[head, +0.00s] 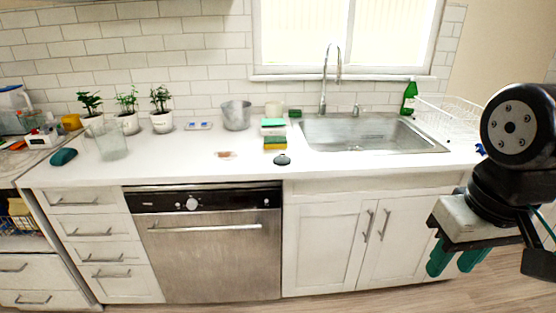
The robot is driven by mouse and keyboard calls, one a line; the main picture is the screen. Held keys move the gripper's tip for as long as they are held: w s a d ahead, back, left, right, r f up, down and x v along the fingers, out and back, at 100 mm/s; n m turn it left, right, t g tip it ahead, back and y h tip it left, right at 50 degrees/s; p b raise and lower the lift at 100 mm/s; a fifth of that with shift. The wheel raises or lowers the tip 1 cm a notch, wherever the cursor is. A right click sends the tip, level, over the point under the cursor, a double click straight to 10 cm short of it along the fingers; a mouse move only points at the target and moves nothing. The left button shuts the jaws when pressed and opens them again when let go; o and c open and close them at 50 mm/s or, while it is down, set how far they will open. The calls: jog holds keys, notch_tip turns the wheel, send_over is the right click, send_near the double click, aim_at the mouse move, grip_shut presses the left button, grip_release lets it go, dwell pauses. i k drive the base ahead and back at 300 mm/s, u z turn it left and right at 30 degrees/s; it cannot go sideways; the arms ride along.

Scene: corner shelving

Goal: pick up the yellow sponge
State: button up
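A yellow sponge with a dark green top (275,144) lies on the white counter, left of the sink and close to the counter's front edge. My gripper (456,262) hangs at the lower right, in front of the cabinet doors and below counter height, far from the sponge. Its two green fingers point down with a gap between them, and nothing shows in the gap.
A teal-topped block (272,123) lies behind the sponge, and a small dark object (282,159) lies in front. A metal pot (236,115), sink (370,134), green bottle (409,97) and wire rack (450,116) surround it. The counter left of the sponge is mostly clear.

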aim_at(270, 141)
jog(key=u, duration=0.75)
jog(key=i, duration=1.55)
jog(key=z, duration=1)
jog(key=i, duration=0.35)
jog(key=z, duration=0.3)
